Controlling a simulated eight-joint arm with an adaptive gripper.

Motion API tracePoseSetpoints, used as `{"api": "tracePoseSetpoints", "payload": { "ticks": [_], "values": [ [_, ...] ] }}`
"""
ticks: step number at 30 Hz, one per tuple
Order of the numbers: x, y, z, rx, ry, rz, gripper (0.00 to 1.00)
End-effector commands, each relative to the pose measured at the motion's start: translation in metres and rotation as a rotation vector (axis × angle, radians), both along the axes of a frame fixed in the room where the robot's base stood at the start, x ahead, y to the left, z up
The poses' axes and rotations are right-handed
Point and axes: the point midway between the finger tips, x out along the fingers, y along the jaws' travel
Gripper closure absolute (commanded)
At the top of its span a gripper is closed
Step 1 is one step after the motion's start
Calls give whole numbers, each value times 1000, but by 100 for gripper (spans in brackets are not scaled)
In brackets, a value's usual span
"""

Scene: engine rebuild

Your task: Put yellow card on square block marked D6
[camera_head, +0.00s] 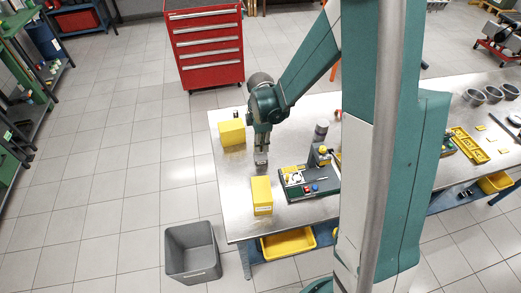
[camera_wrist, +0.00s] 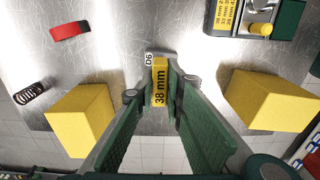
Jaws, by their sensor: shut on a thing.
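A yellow card printed "38 mm" (camera_wrist: 160,88) is held between the fingers of my gripper (camera_wrist: 161,95) in the wrist view. The small pale square block marked D6 (camera_wrist: 149,59) is directly under and beside the card, on the steel table, with its label at the left of the card. The card hides part of the block. I cannot tell whether the card rests on it or is just above it. In the head view my gripper (camera_head: 261,148) points down at the table between two yellow boxes, over a small grey block (camera_head: 261,159).
One yellow box (camera_head: 231,132) stands behind my gripper and another (camera_head: 262,196) in front. A green fixture board (camera_head: 308,188) lies to the right. A red piece (camera_wrist: 70,31) and a spring (camera_wrist: 30,93) lie on the table. A grey bin (camera_head: 192,268) is on the floor.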

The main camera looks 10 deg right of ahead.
Motion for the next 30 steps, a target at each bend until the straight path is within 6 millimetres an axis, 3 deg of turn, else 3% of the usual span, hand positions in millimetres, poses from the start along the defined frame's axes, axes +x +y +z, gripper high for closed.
{"api": "tracePoseSetpoints", "payload": {
  "ticks": [9,25,26,27,30],
  "values": [
    [0,0,-25,0,0,0,99],
    [0,0,-31,0,0,0,99],
    [0,0,-31,0,0,0,87],
    [0,0,-30,0,0,0,82],
    [0,0,-30,0,0,0,74]
  ]
}}
